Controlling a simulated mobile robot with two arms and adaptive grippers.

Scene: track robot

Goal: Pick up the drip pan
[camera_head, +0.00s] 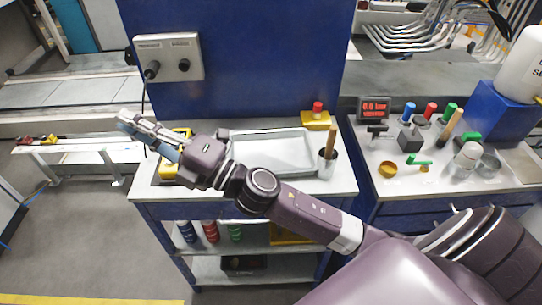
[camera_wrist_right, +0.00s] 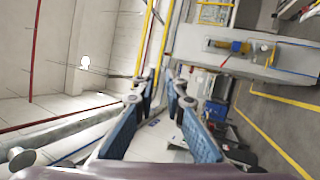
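The drip pan (camera_head: 280,150) is a shallow, light grey rectangular tray. It lies flat on the white top of the workbench (camera_head: 345,181), in the middle of the head view. It looks empty, and its near left part is partly hidden by my right arm. My right gripper (camera_head: 124,118) is left of the pan, above the bench's left end, pointing left and away from the pan. In the right wrist view its two blue-padded fingers (camera_wrist_right: 164,84) stand apart with nothing between them. The pan does not show in that view. My left gripper is not in view.
A cup with a wooden-handled tool (camera_head: 328,160) stands at the pan's right end. A yellow box with a red button (camera_head: 317,119) is behind it. A yellow device (camera_head: 170,170) lies left of the pan. A blue panel with a socket box (camera_head: 170,57) rises behind.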

